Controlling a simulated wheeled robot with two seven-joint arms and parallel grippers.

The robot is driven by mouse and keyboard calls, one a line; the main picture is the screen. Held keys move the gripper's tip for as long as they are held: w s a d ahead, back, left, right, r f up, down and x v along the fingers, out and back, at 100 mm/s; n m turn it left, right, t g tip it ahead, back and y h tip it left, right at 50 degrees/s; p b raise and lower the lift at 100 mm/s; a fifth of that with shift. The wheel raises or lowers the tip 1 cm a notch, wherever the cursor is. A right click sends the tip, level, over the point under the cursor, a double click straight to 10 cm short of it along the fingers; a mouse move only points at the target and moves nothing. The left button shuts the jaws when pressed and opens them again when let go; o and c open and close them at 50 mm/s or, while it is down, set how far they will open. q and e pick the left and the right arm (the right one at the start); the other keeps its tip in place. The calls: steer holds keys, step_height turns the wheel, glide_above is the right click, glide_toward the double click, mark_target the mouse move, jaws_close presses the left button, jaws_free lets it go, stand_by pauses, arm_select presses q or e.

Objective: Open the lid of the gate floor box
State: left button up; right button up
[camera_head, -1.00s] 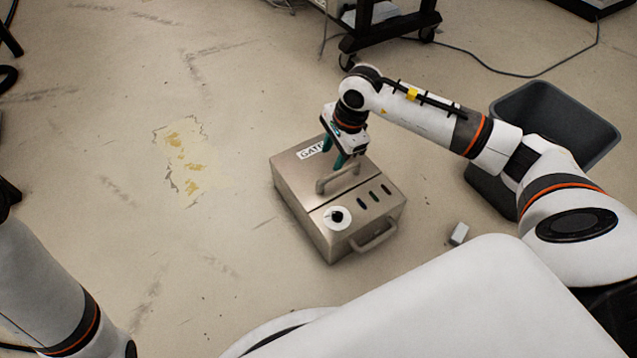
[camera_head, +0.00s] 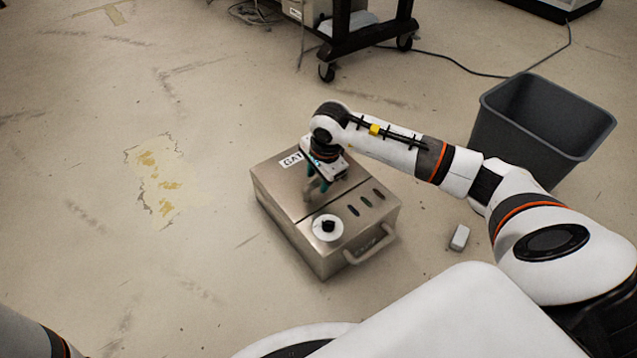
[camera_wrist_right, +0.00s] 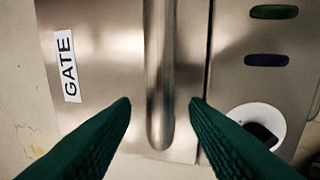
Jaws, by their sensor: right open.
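The gate floor box (camera_head: 283,208) is a steel box on the floor, its lid closed. A label reading GATE shows on the lid in the right wrist view (camera_wrist_right: 68,66). A bar handle (camera_wrist_right: 160,75) stands on the lid. My right gripper (camera_head: 317,192) is above the lid at this handle. In the right wrist view its two green fingers (camera_wrist_right: 160,104) are open, one on each side of the bar, with gaps between. Whether they are down at bar height I cannot tell. My left gripper is out of view; only a bit of my left arm shows at the lower left.
A white disc with a black knob (camera_head: 327,228) and several dark slots lie beside the lid on the box top. A side handle (camera_head: 371,247) sticks out in front. A grey bin (camera_head: 540,120), a small grey block (camera_head: 459,238) and a wheeled cart (camera_head: 368,36) stand around. Floor at left is clear.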

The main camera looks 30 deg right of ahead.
steer(key=shift+f, duration=0.15)
jaws_close()
